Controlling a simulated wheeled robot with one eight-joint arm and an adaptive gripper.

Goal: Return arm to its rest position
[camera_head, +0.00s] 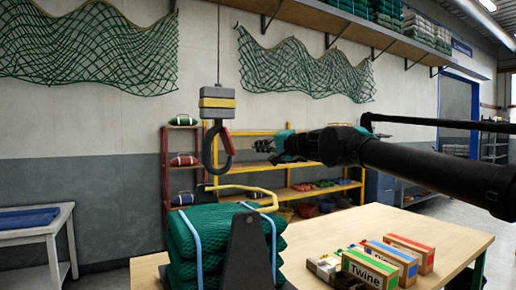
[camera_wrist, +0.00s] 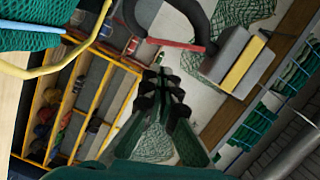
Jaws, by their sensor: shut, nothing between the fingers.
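My gripper (camera_head: 282,150) is held up in the air above the table, right of the hanging crane hook, with its teal fingers pointing left. In the wrist view my gripper (camera_wrist: 163,78) has its fingers together with nothing between them. The black hook (camera_head: 217,152) with a red latch hangs from a grey and yellow block (camera_head: 217,102); the hook (camera_wrist: 190,18) also shows near the top of the wrist view. My gripper looks apart from it. My black forearm reaches in from the right edge.
A strapped green net bundle (camera_head: 186,245) with a yellow sling (camera_head: 240,189) stands on the wooden table (camera_head: 440,232), below the hook. A dark bracket (camera_head: 247,255) stands before it. Twine boxes (camera_head: 372,268) lie to the right. A shelf rack (camera_head: 190,150) stands behind.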

